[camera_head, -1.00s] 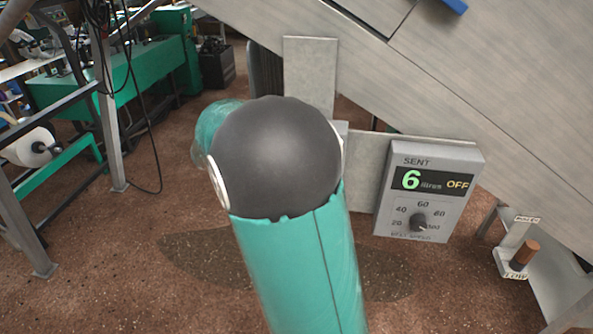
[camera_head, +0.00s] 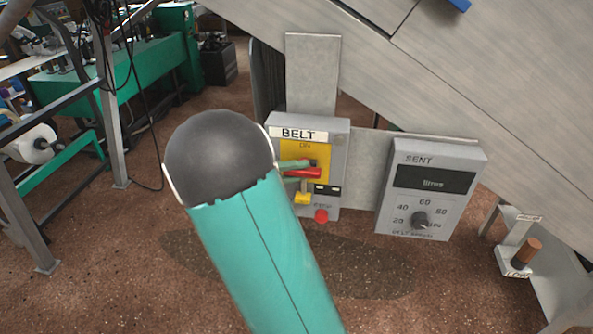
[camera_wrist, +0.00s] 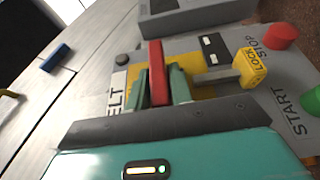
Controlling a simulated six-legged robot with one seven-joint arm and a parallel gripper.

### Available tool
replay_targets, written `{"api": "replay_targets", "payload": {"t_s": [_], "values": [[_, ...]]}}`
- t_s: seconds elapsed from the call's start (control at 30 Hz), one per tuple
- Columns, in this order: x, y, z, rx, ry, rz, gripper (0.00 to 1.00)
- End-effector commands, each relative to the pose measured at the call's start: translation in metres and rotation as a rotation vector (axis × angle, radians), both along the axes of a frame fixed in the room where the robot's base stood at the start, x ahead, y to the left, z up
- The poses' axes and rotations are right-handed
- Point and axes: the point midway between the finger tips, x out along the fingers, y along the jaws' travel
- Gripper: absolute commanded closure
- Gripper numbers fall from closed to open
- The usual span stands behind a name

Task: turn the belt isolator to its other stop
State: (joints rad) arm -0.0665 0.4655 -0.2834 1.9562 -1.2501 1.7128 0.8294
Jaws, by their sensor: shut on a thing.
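The belt isolator is a red handle (camera_head: 302,173) on a yellow plate (camera_head: 291,150), on the grey box marked BELT (camera_head: 337,147). In the head view the handle lies about level, pointing right. The red handle (camera_wrist: 157,72) also shows in the wrist view, standing between my two green fingers. My gripper (camera_head: 296,171) is shut on the handle, one finger on each side; in the wrist view my gripper (camera_wrist: 163,84) grips its lower part. A yellow lock tag (camera_wrist: 249,67) sits close to the right finger. My arm hides the box's lower left.
A red STOP button (camera_wrist: 279,36) and a green START button (camera_wrist: 310,105) are on the same box. Right of it is the SENT panel (camera_head: 430,205) with a dial. A sloping metal chute (camera_head: 480,90) runs above. A stand with a brown knob (camera_head: 526,252) is at right.

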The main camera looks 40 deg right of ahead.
Motion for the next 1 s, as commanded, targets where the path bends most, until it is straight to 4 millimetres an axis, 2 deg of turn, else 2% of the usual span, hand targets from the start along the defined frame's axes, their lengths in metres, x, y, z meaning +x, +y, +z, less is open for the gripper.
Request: {"api": "replay_targets", "payload": {"t_s": [0.27, 0.3, 0.37, 0.73, 0.87, 1.0], "values": [[-0.001, 0.000, 0.000, -0.001, 0.003, -0.003, 1.00], [-0.001, 0.000, 0.000, -0.001, 0.003, -0.003, 0.72], [-0.001, 0.000, 0.000, 0.000, 0.002, -0.003, 0.62], [0.002, 0.004, 0.000, 0.000, 0.001, 0.000, 0.62], [0.011, 0.019, -0.001, 0.000, 0.001, 0.002, 0.62], [0.026, 0.044, -0.001, 0.000, 0.001, 0.003, 0.62]]}}
